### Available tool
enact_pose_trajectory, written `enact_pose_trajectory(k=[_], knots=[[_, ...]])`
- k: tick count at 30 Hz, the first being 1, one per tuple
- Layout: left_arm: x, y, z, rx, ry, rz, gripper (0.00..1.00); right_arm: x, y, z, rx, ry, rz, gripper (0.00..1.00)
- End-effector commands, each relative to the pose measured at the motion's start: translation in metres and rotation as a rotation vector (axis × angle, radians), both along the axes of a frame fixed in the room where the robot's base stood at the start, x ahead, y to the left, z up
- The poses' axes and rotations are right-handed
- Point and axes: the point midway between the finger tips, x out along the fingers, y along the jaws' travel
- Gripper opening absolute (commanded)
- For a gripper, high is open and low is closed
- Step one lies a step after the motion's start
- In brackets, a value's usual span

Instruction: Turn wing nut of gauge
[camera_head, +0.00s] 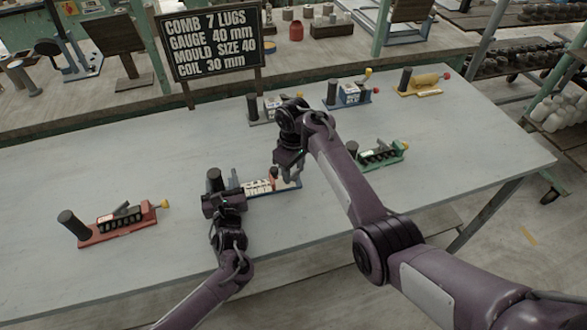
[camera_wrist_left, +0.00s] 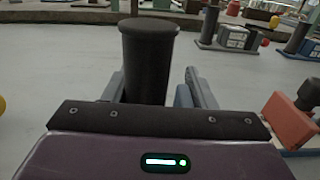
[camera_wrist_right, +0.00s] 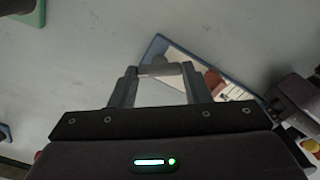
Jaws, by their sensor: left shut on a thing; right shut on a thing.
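The gauge being handled has a blue base (camera_head: 290,188) with a white scale and stands mid-table; its blue edge also shows in the right wrist view (camera_wrist_right: 151,50). My left gripper (camera_head: 218,192) is shut on the dark upright post (camera_wrist_left: 150,60) at its left end. My right gripper (camera_head: 289,172) is at the gauge's right end. In the right wrist view its fingers are shut on a small pale grey wing nut (camera_wrist_right: 160,70), with a reddish-brown part (camera_wrist_right: 214,82) beside it. The wing nut is hard to make out in the head view.
Other gauges stand on the grey table (camera_head: 400,215): red (camera_head: 118,228) at left, green (camera_head: 380,156) at right, and grey (camera_head: 268,108), blue (camera_head: 348,95) and yellow (camera_head: 424,84) behind. A sign (camera_head: 210,43) behind reads COMB 7 LUGS, GAUGE 40 mm, MOULD SIZE 40, COIL 30 mm.

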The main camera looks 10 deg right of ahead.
Motion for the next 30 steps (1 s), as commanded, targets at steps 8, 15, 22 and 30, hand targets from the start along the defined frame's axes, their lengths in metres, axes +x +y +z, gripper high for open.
enact_pose_trajectory(k=[8,15,22,30], knots=[[-0.0002,0.0005,-0.0007,0.002,0.001,0.0,0.15,0.0004,-0.0003,0.0007,-0.001,-0.001,0.013,0.2],[-0.0002,0.0005,-0.0007,0.002,0.001,0.0,0.15,0.0004,-0.0005,0.0007,0.0,-0.001,0.012,0.51],[-0.0003,0.0005,-0.0008,0.002,0.001,0.0,0.15,0.0003,-0.0003,0.0003,-0.001,-0.001,0.011,0.65],[-0.0003,0.0005,-0.0007,0.002,0.001,0.0,0.15,0.0007,0.0005,0.0072,0.001,-0.003,0.01,0.65]])
